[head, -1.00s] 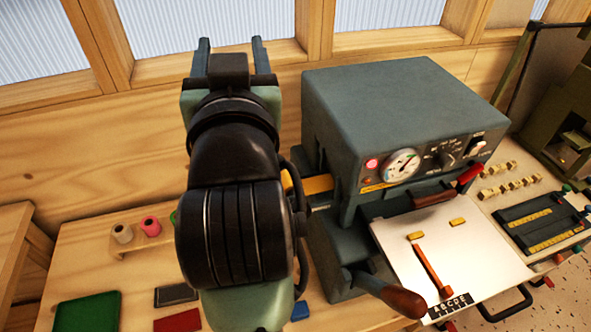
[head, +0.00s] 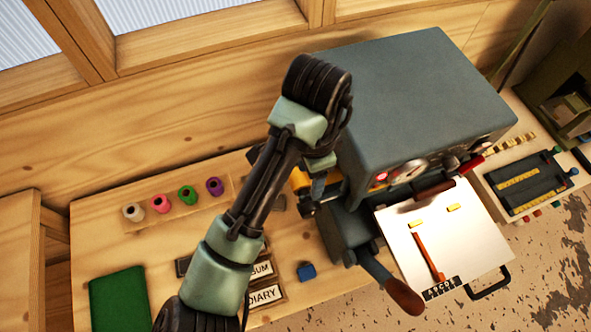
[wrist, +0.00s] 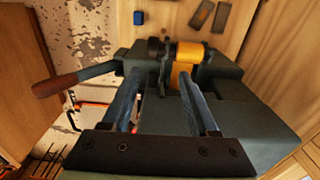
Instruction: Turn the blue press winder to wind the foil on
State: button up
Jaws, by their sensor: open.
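The press (head: 420,95) is a big blue-grey machine on the bench, with a yellow-gold foil roll (head: 299,180) on its left side. In the wrist view the foil roll (wrist: 187,62) lies just beyond my fingertips, with a dark round knob (wrist: 155,47) at its end. I cannot make out a clearly blue winder; this knob looks black. My gripper (wrist: 161,78) is open and empty, its two fingers pointing toward the roll and knob. In the head view my gripper (head: 318,187) points down beside the press's left face, and my arm partly hides the roll.
A lever with a brown handle (head: 405,297) sticks out at the press's front, beside a white plate (head: 460,235). Coloured spools (head: 187,194) stand in a rack at left. A small blue block (head: 306,271) and a green pad (head: 118,298) lie on the bench.

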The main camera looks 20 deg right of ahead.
send_over(308, 208)
notch_tip(308, 208, down, 5)
jog(key=shift+d, duration=0.15)
jog(key=shift+d+f+b, duration=0.1)
jog(key=shift+f+b, duration=0.15)
jog(key=shift+b, duration=0.05)
jog(key=shift+f+b, duration=0.55)
jog(key=shift+f, duration=0.5)
jog(key=shift+s+a+f, duration=0.1)
jog(key=shift+a+f, duration=0.05)
jog(key=shift+f, duration=0.5)
jog(key=shift+a+f, duration=0.15)
jog(key=shift+f, duration=0.45)
jog(key=shift+f+p, duration=0.45)
jog(key=shift+f, duration=0.85)
jog(key=shift+c, duration=0.2)
